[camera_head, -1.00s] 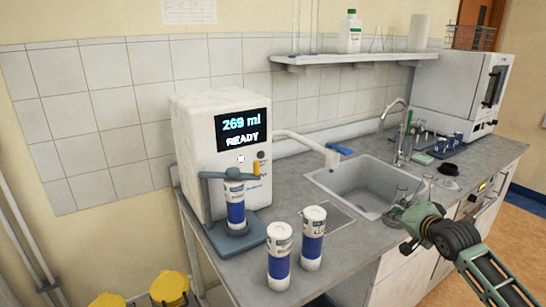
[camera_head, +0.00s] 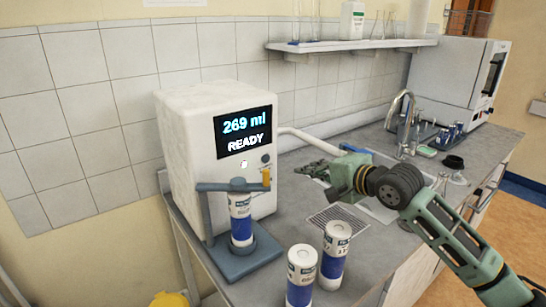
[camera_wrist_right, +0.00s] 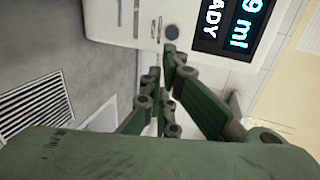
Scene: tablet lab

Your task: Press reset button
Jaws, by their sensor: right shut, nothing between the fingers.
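The white dispenser machine (camera_head: 175,145) stands on the counter, its display (camera_head: 245,132) reading "269 ml READY". Below the display are a dark round button (camera_head: 265,158) and a small white spot (camera_head: 243,164); I cannot read which is the reset button. The dark button also shows in the right wrist view (camera_wrist_right: 172,32). My right gripper (camera_head: 308,168) is shut and empty, to the right of the machine's front and apart from it. In the wrist view its green fingers (camera_wrist_right: 165,70) point towards the machine's front near the dark button. My left gripper is out of view.
A blue-labelled bottle (camera_head: 240,220) stands in the machine's grey-blue holder (camera_head: 245,262). Two similar bottles (camera_head: 301,275) (camera_head: 335,255) stand in front, below my right gripper. My right arm partly covers the sink (camera_head: 380,212). A tap (camera_head: 403,125) stands behind it.

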